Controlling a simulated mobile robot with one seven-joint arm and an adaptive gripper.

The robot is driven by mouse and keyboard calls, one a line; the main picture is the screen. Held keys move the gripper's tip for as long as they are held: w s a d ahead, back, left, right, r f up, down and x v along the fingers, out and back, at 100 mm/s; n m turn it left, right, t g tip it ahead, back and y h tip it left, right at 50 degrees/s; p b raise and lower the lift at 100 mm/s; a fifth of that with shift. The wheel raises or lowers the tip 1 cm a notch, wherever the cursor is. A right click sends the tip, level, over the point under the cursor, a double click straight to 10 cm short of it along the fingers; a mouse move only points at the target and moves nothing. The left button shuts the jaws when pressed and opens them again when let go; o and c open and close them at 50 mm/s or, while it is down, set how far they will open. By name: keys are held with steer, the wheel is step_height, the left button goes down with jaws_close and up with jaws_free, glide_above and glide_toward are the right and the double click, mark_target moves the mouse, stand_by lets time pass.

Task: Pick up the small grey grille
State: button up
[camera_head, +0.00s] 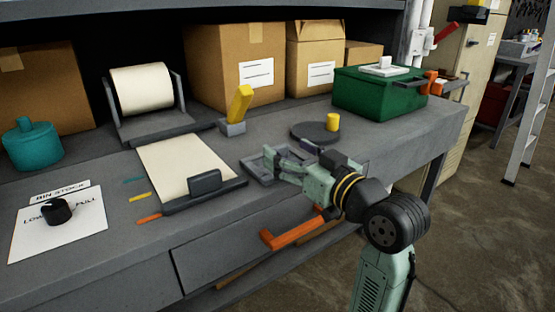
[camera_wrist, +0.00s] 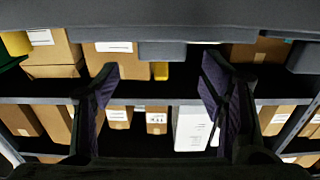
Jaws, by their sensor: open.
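The small grey grille (camera_head: 253,167) appears to be the flat, frame-like piece on the grey workbench (camera_head: 215,206) near its front edge, in the head view. My gripper (camera_head: 277,161) is over its right part and hides some of it. The fingers point left across the bench. I cannot tell whether they touch the grille. In the wrist view my gripper (camera_wrist: 158,78) shows two dark fingers spread apart, with no held object visible between them. I cannot make out the grille for certain there.
A round dark plate with a yellow knob (camera_head: 333,122) and a yellow-handled block (camera_head: 236,112) stand behind my gripper. A clipboard-like paper holder (camera_head: 180,165) lies left. A green box (camera_head: 375,95) stands back right. An orange handle (camera_head: 293,231) juts from the bench front.

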mark_target(280, 148)
steer(key=p+x, duration=0.1)
steer(key=x, duration=0.3)
steer(key=shift+w+a+f, duration=0.1)
steer(key=shift+a+f, duration=0.05)
steer(key=shift+a, duration=0.05)
steer(key=shift+c, duration=0.2)
steer(key=c, duration=1.3)
